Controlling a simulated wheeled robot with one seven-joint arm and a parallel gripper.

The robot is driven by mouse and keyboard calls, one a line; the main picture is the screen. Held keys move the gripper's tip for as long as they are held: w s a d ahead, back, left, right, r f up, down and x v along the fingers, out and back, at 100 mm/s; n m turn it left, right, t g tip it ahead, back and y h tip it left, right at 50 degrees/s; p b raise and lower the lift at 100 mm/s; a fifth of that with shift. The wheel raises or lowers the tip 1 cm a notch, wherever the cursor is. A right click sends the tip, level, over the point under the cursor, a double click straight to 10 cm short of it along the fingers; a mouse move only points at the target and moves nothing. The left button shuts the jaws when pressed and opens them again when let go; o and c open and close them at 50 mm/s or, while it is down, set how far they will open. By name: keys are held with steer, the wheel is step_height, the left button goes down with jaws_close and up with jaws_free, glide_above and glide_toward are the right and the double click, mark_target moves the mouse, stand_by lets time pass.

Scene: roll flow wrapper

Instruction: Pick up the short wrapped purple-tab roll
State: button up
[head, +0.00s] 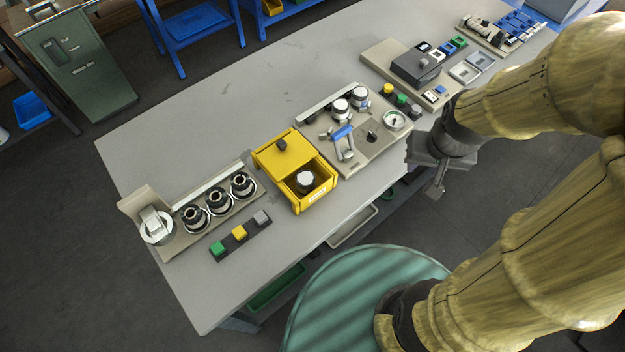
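I cannot make out a purple tab on anything in this view, so the short wrapped purple-tab roll is not identifiable. Small white-topped cylinders (340,107) stand on the beige plate in the middle of the table. Another white-topped dark piece (305,181) sits inside the open yellow box (318,200). Small light and dark pieces (484,29) lie on a plate at the far right end. My gripper (436,190) hangs beyond the table's front edge, right of the middle plate and apart from these things. Its fingers are small and overlap, so its opening cannot be told.
The long grey table (200,120) has bare space along its back. A stand with black-ringed cylinders (218,200) and a row of coloured buttons (239,232) are at left. A dark block (416,66) stands on a plate at right. A green round surface (340,300) is in front.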

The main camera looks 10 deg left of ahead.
steer(key=o, duration=0.3)
steer(key=shift+o, duration=1.2)
steer(key=w+a+f+n+b, duration=0.2)
steer(key=w+a+f+b, duration=0.1)
steer(key=a, duration=0.4)
steer(key=w+a+f+n+g+b, duration=0.1)
steer(key=w+a+f+n+b, duration=0.1)
steer(key=a, duration=0.5)
steer(key=shift+w+f+n+g+b, duration=0.35)
steer(key=shift+w+f+b, duration=0.3)
steer(key=shift+w+f, duration=0.35)
steer(key=n+b, duration=0.3)
glide_above(305, 171)
steer(key=s, duration=0.2)
step_height(305, 171, down, 4)
steer(key=shift+d+r+g, duration=0.15)
steer(key=shift+r+g, duration=0.1)
steer(key=shift+g, duration=0.2)
steer(key=shift+f, duration=0.1)
step_height(305, 171, down, 11)
steer(key=shift+f+p, duration=0.2)
steer(key=shift+p, duration=0.2)
